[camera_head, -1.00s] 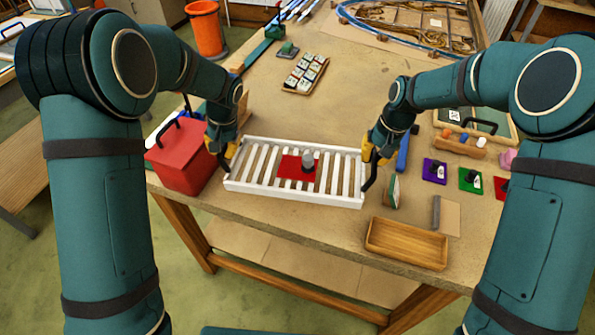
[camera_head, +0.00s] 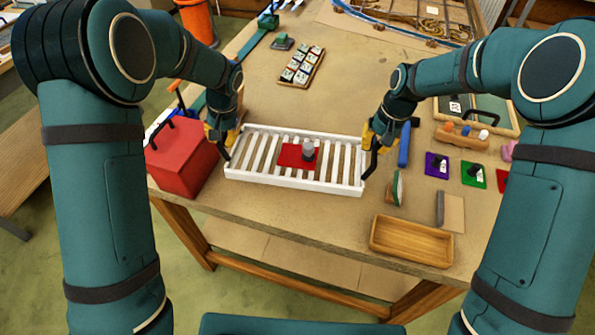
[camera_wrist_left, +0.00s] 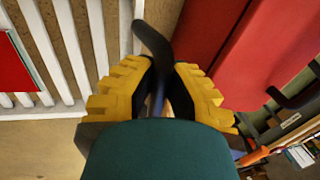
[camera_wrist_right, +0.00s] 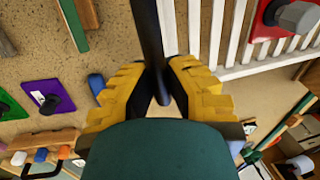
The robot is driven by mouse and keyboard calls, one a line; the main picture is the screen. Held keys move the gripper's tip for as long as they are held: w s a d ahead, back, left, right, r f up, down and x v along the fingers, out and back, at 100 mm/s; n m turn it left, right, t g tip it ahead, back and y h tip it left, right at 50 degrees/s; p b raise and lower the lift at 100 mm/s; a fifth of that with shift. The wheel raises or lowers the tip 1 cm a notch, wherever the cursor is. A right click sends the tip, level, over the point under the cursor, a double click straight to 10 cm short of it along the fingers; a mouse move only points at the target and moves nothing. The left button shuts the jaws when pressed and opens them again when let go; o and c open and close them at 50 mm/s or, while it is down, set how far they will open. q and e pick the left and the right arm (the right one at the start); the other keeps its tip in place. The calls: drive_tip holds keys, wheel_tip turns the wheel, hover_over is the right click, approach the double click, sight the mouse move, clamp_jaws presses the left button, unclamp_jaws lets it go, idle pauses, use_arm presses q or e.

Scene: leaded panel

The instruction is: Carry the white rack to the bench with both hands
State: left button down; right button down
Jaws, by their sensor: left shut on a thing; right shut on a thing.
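The white slatted rack (camera_head: 262,157) is level over the near part of the wooden bench (camera_head: 300,215); I cannot tell whether it touches the top. A red square with a grey knob (camera_head: 308,150) lies on its middle. My left gripper (camera_head: 222,143) is shut on the black handle at the rack's left end, and the handle (camera_wrist_left: 152,45) shows between the yellow fingers in the left wrist view. My right gripper (camera_head: 377,145) is shut on the black handle at the right end; that handle (camera_wrist_right: 150,40) shows in the right wrist view.
A red box (camera_head: 183,160) stands close to the rack's left end. A wooden tray (camera_head: 411,240), a green-edged block (camera_head: 397,188) and purple (camera_head: 436,165) and green (camera_head: 473,175) squares lie to the right. A tray of tiles (camera_head: 301,66) lies behind. Bench between is clear.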

use_arm(q)
drive_tip(key=shift+f, duration=0.15)
use_arm(e)
drive_tip(key=shift+a+f, duration=0.1)
